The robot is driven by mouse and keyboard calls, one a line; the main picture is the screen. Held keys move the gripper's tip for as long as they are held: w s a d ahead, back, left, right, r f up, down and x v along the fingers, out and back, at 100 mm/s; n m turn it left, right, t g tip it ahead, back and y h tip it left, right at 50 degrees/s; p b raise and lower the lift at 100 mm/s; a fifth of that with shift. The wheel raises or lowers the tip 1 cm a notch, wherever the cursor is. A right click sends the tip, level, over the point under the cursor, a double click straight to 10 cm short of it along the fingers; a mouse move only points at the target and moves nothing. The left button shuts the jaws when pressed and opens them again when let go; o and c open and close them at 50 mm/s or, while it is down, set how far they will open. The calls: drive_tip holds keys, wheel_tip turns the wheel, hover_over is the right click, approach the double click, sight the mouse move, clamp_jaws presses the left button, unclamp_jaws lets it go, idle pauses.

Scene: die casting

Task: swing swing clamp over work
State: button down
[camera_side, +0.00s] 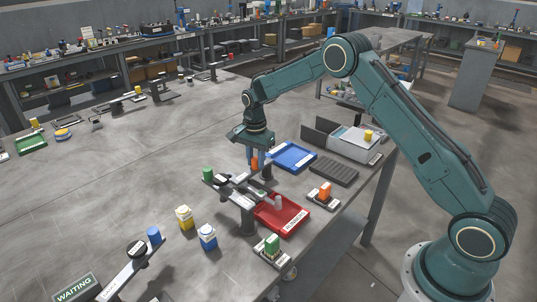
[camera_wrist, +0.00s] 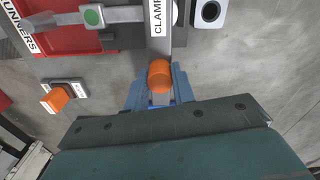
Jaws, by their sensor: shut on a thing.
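The swing clamp shows in the wrist view as a grey bar labelled CLAMP (camera_wrist: 157,22) with an orange knob (camera_wrist: 160,74) at its near end. My gripper (camera_wrist: 158,92) has its blue fingers on both sides of this knob and is shut on it. In the side view my gripper (camera_side: 256,158) points down at the orange knob (camera_side: 254,165), at the back of a dark fixture (camera_side: 238,188) on the bench. The fingers partly hide the knob there, and what lies under the clamp bar is hard to make out.
A red tray labelled RUNNERS (camera_side: 286,222) lies just right of the fixture. A blue tray (camera_side: 293,156) and a dark ribbed mat (camera_side: 334,171) lie behind it. Yellow (camera_side: 184,218) and blue-and-white (camera_side: 207,237) containers stand in front.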

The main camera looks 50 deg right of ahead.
sight(256, 159)
drive_tip(key=shift+w+r, duration=0.1)
idle(0.3)
drive_tip(key=c, duration=1.2)
unclamp_jaws()
drive_tip(key=shift+o, duration=0.2)
wheel_tip(256, 159, up, 14)
